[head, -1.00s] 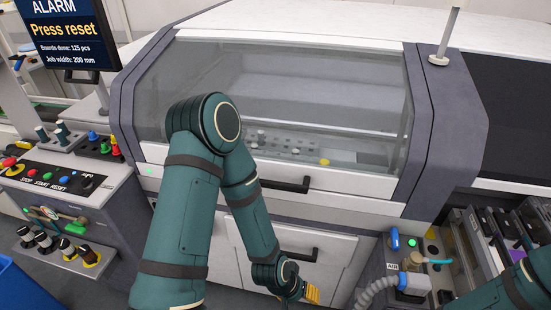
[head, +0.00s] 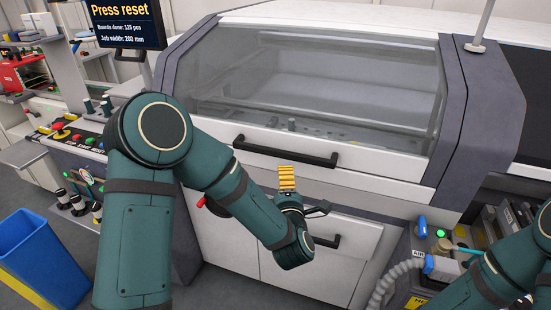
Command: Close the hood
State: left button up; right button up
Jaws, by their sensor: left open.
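The hood (head: 330,75) is the grey-framed, see-through cover on the front of the white machine. It lies low over the machine, and I see no clear gap along its lower edge. Its black bar handle (head: 284,151) runs across the white front strip. My left gripper (head: 287,178), with yellow ribbed fingertips, points up just below the handle, apart from it in the picture. It is open, with nothing seen between the fingers. My right arm shows at the lower right, but its gripper is out of view.
A lower cabinet door has its own black handle (head: 327,241). A screen (head: 125,22) reading "Press reset" stands at the upper left above a button panel (head: 75,138). A blue bin (head: 42,255) is on the floor at left. A grey hose (head: 392,282) is at lower right.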

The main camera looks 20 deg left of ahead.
aim_at(282, 155)
pick_arm(q)
jog(key=x, duration=1.2)
jog(key=shift+w+a, duration=0.1)
jog(key=shift+w, duration=0.25)
grip_shut()
